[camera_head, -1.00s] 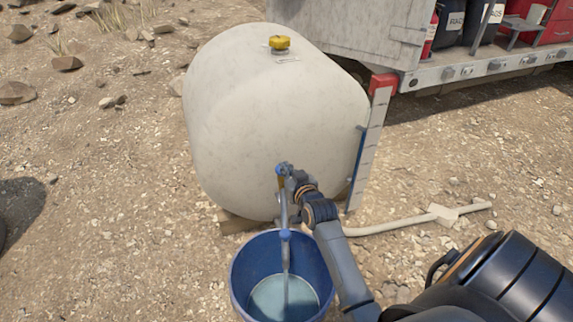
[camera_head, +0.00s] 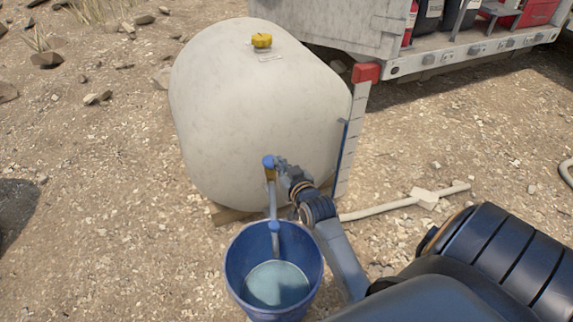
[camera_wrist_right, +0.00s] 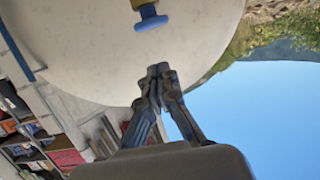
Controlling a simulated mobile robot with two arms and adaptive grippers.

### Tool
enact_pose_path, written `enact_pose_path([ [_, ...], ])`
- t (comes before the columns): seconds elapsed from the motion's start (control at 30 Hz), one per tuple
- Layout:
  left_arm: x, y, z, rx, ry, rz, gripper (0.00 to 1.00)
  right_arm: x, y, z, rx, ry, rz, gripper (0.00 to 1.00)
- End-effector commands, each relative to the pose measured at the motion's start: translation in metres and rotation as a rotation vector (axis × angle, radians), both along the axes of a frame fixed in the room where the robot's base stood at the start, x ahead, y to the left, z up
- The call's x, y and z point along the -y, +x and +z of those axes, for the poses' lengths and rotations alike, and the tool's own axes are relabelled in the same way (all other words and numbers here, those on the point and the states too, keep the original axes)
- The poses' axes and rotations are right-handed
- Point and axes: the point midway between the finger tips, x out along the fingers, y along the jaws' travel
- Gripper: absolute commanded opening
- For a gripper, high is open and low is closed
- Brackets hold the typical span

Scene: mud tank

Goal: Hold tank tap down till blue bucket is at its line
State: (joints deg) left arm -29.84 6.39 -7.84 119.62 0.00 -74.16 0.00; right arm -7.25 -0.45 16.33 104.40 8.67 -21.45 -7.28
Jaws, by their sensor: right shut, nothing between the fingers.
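The pale tank (camera_head: 255,110) stands on the ground with its tap (camera_head: 269,163) low on the front, a blue handle over a brass body. A pipe hangs from the tap into the blue bucket (camera_head: 238,272), which stands upright and holds pale water (camera_head: 276,284). I see no falling stream below the pipe's end. I cannot make out the bucket's line. My right gripper (camera_head: 281,164) is shut and empty close beside the tap. In the right wrist view its tips (camera_wrist_right: 158,71) are apart from the blue tap handle (camera_wrist_right: 151,21). My left gripper is not in view.
A graduated post with a red top (camera_head: 365,73) stands at the tank's right side. A pale pipe (camera_head: 400,204) lies on the gravel to the right. A truck bed (camera_head: 470,54) with gear is at the back right. Open gravel lies to the left.

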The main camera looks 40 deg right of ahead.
Motion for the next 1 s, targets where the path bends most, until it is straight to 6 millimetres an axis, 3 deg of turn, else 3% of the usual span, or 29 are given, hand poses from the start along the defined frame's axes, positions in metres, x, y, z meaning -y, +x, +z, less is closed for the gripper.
enact_pose_path([
  [0.1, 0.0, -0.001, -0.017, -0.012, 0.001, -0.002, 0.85, -0.005, -0.021, 0.007, -0.001, 0.001, 0.0, 0.0],
  [0.3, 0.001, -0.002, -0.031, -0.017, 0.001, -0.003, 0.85, -0.009, -0.038, 0.01, 0.001, 0.0, 0.0, 0.0],
  [1.0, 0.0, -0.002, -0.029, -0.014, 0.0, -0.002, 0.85, -0.015, -0.043, 0.008, -0.023, 0.002, 0.014, 0.0],
])
